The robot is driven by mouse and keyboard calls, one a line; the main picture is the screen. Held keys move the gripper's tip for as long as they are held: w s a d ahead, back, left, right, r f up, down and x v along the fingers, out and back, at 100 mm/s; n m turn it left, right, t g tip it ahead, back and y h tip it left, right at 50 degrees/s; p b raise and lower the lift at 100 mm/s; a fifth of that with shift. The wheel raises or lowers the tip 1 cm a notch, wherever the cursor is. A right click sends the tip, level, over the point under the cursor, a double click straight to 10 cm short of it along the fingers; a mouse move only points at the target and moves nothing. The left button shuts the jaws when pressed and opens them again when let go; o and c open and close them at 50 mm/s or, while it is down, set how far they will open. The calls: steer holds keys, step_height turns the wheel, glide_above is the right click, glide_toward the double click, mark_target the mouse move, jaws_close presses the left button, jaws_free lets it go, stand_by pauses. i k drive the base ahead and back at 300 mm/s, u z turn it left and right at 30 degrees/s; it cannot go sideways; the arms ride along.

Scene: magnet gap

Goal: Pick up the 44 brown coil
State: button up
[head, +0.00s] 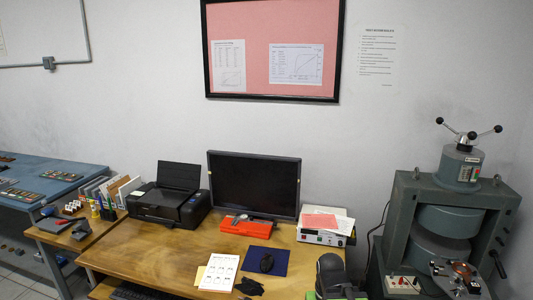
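I cannot make out a coil marked 44 for certain; any such marking is too small to read. A reddish-brown round piece (462,269) sits on a small metal stand at the lower right, in front of the large grey-green magnet (445,220). I cannot tell whether it is the coil. Several small coloured items (60,175) lie on the blue bench at the far left, too small to tell apart. I do not see my gripper clearly anywhere in this view.
A wooden desk (150,255) fills the middle, with a printer (170,203), a monitor (254,183), a mouse pad (280,262), papers (219,272) and an instrument box (322,236). A dark upright object (331,272) stands at the front edge. A small side table (60,240) holds stationery.

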mark_target(472, 286)
steer(key=z, duration=4.1)
steer(key=i, duration=0.1)
steer(key=u, duration=2.7)
